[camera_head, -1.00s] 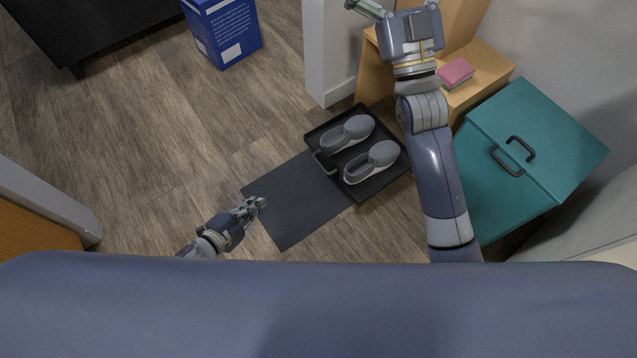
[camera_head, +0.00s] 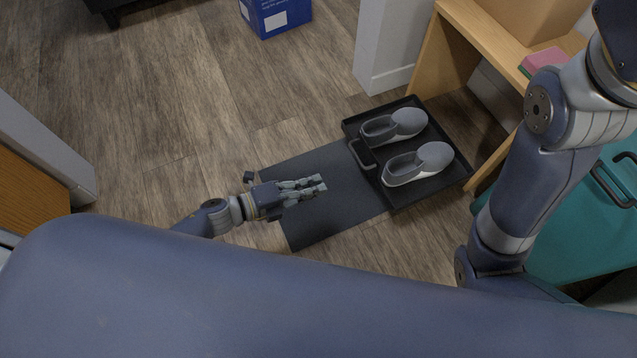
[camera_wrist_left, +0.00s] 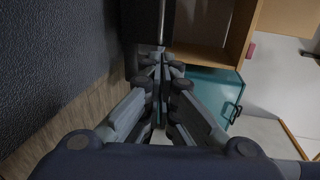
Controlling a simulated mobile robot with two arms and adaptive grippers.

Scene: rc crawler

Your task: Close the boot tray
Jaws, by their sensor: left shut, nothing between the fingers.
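The boot tray (camera_head: 420,196) is a shallow black tray holding a pair of grey shoes (camera_head: 418,163). It sticks out from the wooden bench (camera_head: 437,62), and its handle (camera_head: 361,155) is on the left side, facing the dark mat (camera_head: 325,218). My left gripper (camera_head: 322,184) is shut and empty, over the mat, left of the tray and apart from its handle. In the left wrist view its closed fingers (camera_wrist_left: 160,62) point toward a dark edge and the bench opening. My right gripper is out of view; only its arm shows at right.
A teal chest (camera_head: 590,240) with black handles stands at right, partly behind my right arm. A white wall end (camera_head: 385,50) rises behind the tray. A blue box (camera_head: 275,15) stands at the back. The wood floor left of the mat is clear.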

